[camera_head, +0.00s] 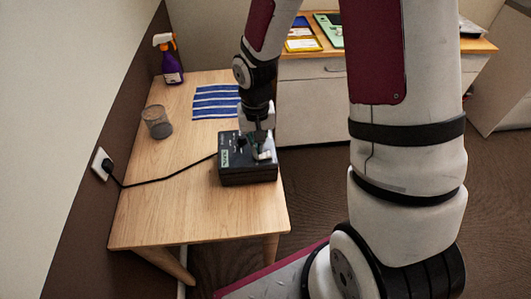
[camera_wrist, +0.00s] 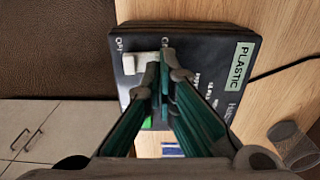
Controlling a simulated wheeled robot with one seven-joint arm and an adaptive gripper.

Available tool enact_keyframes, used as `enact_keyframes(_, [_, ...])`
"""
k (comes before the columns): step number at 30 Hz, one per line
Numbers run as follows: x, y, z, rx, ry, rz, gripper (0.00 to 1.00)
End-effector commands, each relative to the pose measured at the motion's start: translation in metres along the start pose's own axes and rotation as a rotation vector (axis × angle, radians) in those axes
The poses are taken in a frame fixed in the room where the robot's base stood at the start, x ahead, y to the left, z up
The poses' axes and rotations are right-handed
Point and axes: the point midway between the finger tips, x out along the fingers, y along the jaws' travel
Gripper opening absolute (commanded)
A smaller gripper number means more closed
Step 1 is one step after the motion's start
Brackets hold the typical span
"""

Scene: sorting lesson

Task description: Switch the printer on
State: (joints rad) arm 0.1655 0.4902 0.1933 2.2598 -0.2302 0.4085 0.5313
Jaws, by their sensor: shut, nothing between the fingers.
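The black box with a cable, which I take for the printer (camera_head: 248,175), sits on the wooden table near its right edge. In the wrist view its dark top panel (camera_wrist: 200,50) bears a pale green label reading "PLASTIC" (camera_wrist: 240,64) and small white lettering, partly hidden. A white switch-like piece (camera_wrist: 140,62) lies on the panel, just left of my fingertips. A bright green patch (camera_wrist: 147,122) shows behind my fingers. My gripper (camera_wrist: 166,62) is shut and empty, its tips over the panel close to the white piece; touching or apart I cannot tell. In the head view my gripper (camera_head: 260,150) partly covers the box top.
A black cord (camera_head: 150,181) runs from the box to a wall plug (camera_head: 103,162). A mesh cup (camera_head: 157,122), a purple spray bottle (camera_head: 170,62) and a blue striped cloth (camera_head: 215,101) share the table (camera_head: 190,215). The table's front is clear. A cabinet (camera_head: 312,110) stands behind.

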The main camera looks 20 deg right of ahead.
Motion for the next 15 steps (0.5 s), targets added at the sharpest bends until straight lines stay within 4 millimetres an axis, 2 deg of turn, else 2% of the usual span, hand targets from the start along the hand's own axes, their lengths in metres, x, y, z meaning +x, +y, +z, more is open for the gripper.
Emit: enact_keyframes(15, [-0.04, 0.0, 0.001, 0.0, 0.001, -0.001, 0.0])
